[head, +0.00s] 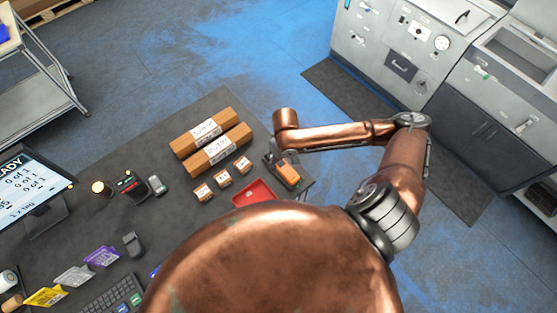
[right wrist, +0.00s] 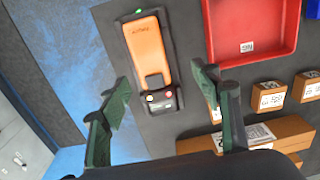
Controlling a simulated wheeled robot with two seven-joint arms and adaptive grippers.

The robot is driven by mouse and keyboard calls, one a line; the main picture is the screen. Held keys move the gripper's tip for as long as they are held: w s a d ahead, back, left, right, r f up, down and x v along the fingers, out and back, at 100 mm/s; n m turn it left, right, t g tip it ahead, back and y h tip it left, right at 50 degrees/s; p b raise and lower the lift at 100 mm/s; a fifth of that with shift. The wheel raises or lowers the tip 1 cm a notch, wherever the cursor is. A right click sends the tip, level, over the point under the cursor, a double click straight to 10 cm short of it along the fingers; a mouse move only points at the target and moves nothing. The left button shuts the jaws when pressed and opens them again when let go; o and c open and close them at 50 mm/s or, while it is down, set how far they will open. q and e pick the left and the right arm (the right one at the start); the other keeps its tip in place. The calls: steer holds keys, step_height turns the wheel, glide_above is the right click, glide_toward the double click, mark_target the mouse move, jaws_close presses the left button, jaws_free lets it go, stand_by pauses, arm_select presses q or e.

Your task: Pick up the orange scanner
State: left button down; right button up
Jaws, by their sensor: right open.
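The orange scanner (head: 288,174) lies on a dark base at the right edge of the dark table, beside the red tray. In the right wrist view the scanner (right wrist: 147,52) shows orange, with its dark end and buttons towards my gripper. My right gripper (right wrist: 162,88) is open, with one green finger on each side of the scanner's line in the picture. Nothing is held, and I see no contact with the scanner. In the head view my right wrist hangs just above and behind the scanner, and its fingers are hard to make out. My left gripper is not in view.
The red tray (head: 253,193) stands close to the scanner. Several small boxes (head: 223,179) and two long cartons (head: 216,147) lie nearby. A monitor (head: 30,188), a keyboard (head: 110,296) and colored cards (head: 102,257) are at left. Blue floor lies beyond the table edge.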

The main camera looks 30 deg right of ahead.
mark_target(286, 170)
steer(key=shift+d+f, duration=0.1)
steer(key=shift+d, duration=0.2)
steer(key=shift+d+f, duration=0.1)
steer(key=shift+f, duration=0.8)
steer(key=shift+s+d+f, duration=0.1)
steer(key=shift+f, duration=0.25)
steer(key=f, duration=0.3)
steer(key=f+p, duration=0.1)
steer(key=shift+s+d+f, duration=0.15)
steer(key=shift+d+f, duration=0.15)
steer(key=shift+f, duration=0.1)
steer(key=c, duration=1.3)
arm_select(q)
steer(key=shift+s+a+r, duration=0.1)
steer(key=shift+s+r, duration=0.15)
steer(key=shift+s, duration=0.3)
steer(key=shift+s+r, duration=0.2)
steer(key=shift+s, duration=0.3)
arm_select(e)
steer(key=shift+c, duration=0.8)
